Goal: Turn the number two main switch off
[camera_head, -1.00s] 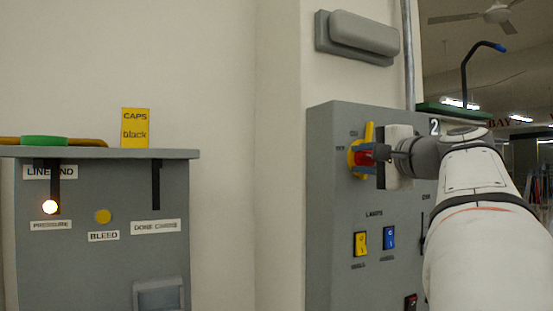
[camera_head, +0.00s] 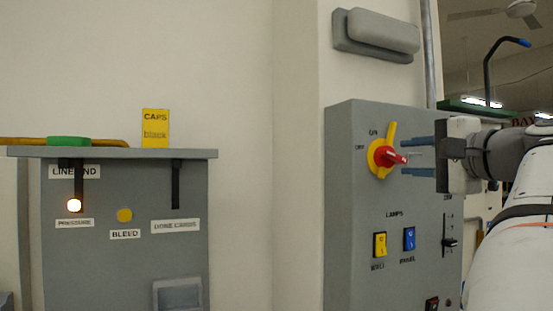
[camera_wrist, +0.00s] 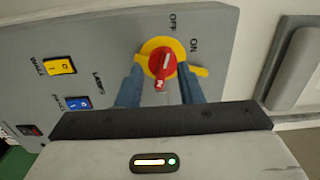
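The main switch (camera_head: 389,157) is a red handle on a yellow disc, high on the grey panel (camera_head: 345,240). ON is printed above it, OFF at its upper left. In the wrist view the red handle (camera_wrist: 162,68) lies roughly in line with the OFF label; a yellow tab juts out towards the ON side. My gripper (camera_head: 406,156) is open in front of the switch. Its two blue fingers are spread, one above and one below the handle's outer end. I see no finger pressing on the handle. The panel's number is hidden behind my arm.
Below the switch are a yellow lamp switch (camera_head: 380,245), a blue one (camera_head: 409,239) and a slider (camera_head: 449,242). A grey wall box (camera_head: 376,33) is above the panel. Another cabinet (camera_head: 80,250) with a lit lamp stands at left. Between them is bare wall.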

